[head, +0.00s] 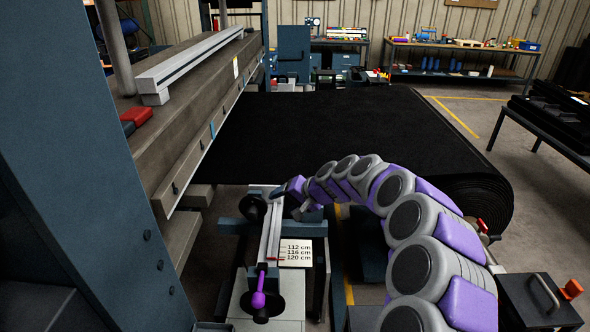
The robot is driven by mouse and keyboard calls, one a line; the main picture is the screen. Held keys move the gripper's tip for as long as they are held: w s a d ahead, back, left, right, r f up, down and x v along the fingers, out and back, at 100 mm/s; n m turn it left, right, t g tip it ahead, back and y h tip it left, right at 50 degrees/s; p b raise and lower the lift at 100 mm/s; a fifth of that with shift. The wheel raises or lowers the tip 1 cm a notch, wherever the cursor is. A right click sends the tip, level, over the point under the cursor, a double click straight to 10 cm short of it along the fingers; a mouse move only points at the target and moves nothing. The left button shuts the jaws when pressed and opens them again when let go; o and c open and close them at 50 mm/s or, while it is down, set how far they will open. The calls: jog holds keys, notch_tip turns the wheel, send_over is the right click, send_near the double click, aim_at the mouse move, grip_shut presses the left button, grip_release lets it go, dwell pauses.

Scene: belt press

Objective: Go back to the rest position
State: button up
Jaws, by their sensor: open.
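My grey and purple arm arches in from the lower right of the head view. It bends over toward the belt's near edge. My gripper (290,192) is at its far end, small and partly hidden by the arm links. It is open, and I see nothing held in it. It is above or beside a narrow metal rail (270,235) with black round knobs; I cannot tell whether it touches it. A purple handle (258,299) stands at the rail's near end.
A wide black belt (330,130) lies behind the arm, its right end rolled. The press (180,110) with a blue frame post (80,150) fills the left. A label marked in cm (296,253) is beside the rail. A dark table (550,125) stands right, with open floor between.

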jog(key=s+d+r+n+g+h, duration=0.15)
jog(key=s+r, duration=0.25)
jog(key=s, duration=0.5)
jog(key=s+d+r+n+g, duration=0.1)
jog(key=s+r+n+g, duration=0.15)
jog(key=s, duration=0.75)
jog(key=s+d+f+g+h, duration=0.1)
jog(key=s+d+h, duration=0.1)
jog(key=s+d, duration=0.4)
jog(key=s+d+f+m+h, duration=0.1)
jog(key=s+d, duration=0.6)
jog(key=s, duration=0.8)
jog(key=s+d+f+m+g+h, duration=0.1)
jog(key=s+d+f+h, duration=0.1)
jog(key=s+d+h, duration=0.2)
jog(key=s+d, duration=0.3)
jog(key=s, duration=0.3)
jog(key=shift+s+f+g, duration=0.25)
jog(key=shift+f+g, duration=0.05)
jog(key=shift+f, duration=0.05)
jog(key=shift+d, duration=0.1)
